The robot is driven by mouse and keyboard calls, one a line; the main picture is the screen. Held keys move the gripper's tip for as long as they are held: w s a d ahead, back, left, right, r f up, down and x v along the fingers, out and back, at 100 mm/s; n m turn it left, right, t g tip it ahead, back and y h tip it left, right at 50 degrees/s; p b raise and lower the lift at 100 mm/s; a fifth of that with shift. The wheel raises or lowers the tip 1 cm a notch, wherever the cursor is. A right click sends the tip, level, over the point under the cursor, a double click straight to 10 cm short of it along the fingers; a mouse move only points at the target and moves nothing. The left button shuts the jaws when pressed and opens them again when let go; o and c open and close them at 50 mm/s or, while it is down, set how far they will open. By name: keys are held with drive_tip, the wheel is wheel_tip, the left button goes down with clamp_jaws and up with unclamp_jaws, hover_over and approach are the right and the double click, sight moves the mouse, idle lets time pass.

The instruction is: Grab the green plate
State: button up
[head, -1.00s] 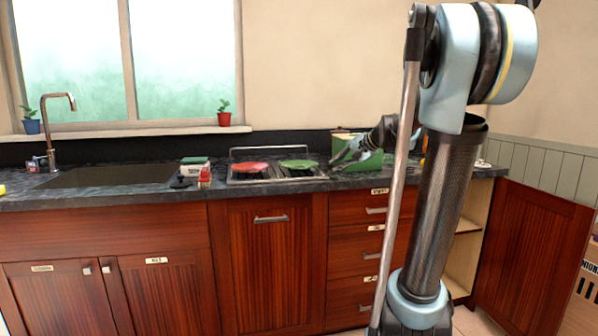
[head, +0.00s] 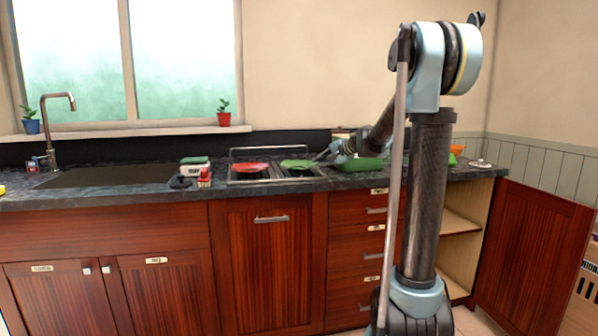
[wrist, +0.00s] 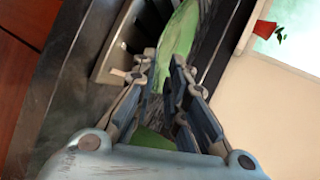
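The green plate (head: 298,164) sits on the right part of the metal rack or hob set in the dark counter, beside the red plate. In the wrist view the green plate (wrist: 181,38) shows just beyond and between my fingertips. My gripper (wrist: 163,66) is open, with a clear gap between its fingers. In the head view my gripper (head: 328,155) is small, low over the counter at the plate's right edge. I cannot tell whether a finger touches the plate.
The red plate (head: 250,167) lies left of the green one. A green container (head: 362,164) stands close under my forearm. A metal rail (head: 258,150) runs behind the plates. A sink (head: 105,176) is at the left, with small items between. A red pot (head: 224,119) stands on the sill.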

sight(312, 173)
drive_tip(key=shift+x, duration=3.4)
drive_tip(key=shift+s+d, duration=0.1)
clamp_jaws()
